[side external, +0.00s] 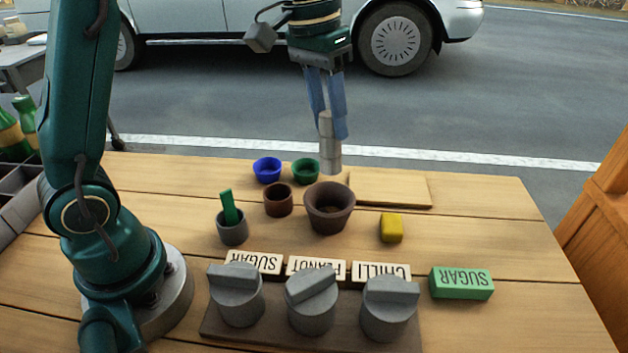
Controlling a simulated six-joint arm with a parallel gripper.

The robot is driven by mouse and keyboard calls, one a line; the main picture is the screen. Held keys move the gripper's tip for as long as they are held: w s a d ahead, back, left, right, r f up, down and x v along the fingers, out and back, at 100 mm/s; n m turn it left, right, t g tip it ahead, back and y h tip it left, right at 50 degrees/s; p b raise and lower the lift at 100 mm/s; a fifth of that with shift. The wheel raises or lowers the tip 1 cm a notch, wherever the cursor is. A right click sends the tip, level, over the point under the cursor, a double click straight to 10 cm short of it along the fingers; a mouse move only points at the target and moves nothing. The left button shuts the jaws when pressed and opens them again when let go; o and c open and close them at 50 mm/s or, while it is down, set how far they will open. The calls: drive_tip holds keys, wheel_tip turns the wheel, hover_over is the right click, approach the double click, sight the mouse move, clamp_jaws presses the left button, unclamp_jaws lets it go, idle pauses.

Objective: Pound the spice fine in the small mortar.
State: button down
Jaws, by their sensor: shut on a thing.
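The brown clay mortar (322,217) stands upright near the middle of the table, its mouth open to the top. Something dark lies inside it, too small to make out. My gripper (332,122) is above the mortar and shut on a grey pestle (329,152). The pestle hangs nearly upright, its lower end apart from the mortar and above its back rim. A smaller brown cup (278,203) stands just left of the mortar; its contents cannot be told.
Blue (267,172) and green (306,172) bowls stand behind. A grey cup (232,231) holds a green stick. A board (390,189) and yellow block (391,229) lie right.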

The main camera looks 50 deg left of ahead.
sight(328, 164)
drive_tip(key=shift+f, duration=3.9)
drive_tip(key=shift+f, duration=0.3)
drive_tip(key=shift+f, duration=0.85)
drive_tip(key=shift+r, duration=0.9)
drive_tip(key=shift+f, duration=0.85)
